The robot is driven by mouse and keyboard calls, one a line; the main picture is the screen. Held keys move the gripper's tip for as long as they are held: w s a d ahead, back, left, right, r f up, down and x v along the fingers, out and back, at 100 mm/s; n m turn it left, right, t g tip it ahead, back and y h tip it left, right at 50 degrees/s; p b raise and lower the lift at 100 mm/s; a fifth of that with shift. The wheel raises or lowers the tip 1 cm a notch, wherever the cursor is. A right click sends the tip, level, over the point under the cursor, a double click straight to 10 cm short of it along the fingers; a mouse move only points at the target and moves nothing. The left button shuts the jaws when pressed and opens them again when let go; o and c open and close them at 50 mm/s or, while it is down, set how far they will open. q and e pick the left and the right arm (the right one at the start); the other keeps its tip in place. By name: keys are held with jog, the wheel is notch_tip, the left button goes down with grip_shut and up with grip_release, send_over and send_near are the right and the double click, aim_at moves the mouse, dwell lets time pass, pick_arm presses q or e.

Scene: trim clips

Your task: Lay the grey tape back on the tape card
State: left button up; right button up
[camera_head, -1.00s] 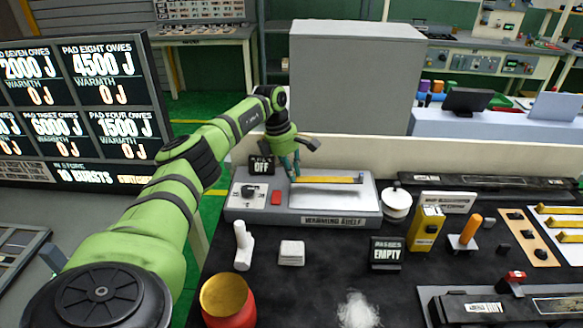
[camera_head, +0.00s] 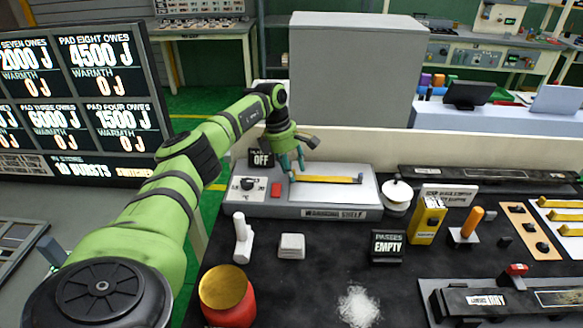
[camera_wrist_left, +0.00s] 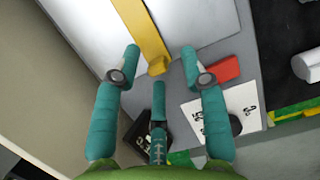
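A yellow strip (camera_head: 325,179) lies on the pale plate of the warming shelf (camera_head: 335,213); it also shows in the left wrist view (camera_wrist_left: 140,30). I cannot make out a strip that is clearly grey tape. A white board with several yellow strips (camera_head: 562,216) is at the right edge; I cannot tell whether it is the tape card. My left gripper (camera_head: 291,172) is over the shelf's left part, by the strip's near end. In the left wrist view its fingers (camera_wrist_left: 158,62) are spread apart with nothing held between them. My right gripper is not in view.
A red block (camera_head: 276,190) and a dial panel (camera_head: 247,189) are on the shelf's left. A white spool (camera_head: 397,196), yellow box (camera_head: 428,222) and "EMPTY" sign (camera_head: 388,246) stand to the right. A red pot (camera_head: 228,300) is in front. The bench's middle has some bare room.

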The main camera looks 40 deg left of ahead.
pick_arm(q)
jog(key=shift+r, duration=0.1)
jog(key=v, duration=1.1)
jog(key=shift+r, duration=0.4)
jog(key=shift+a, duration=0.1)
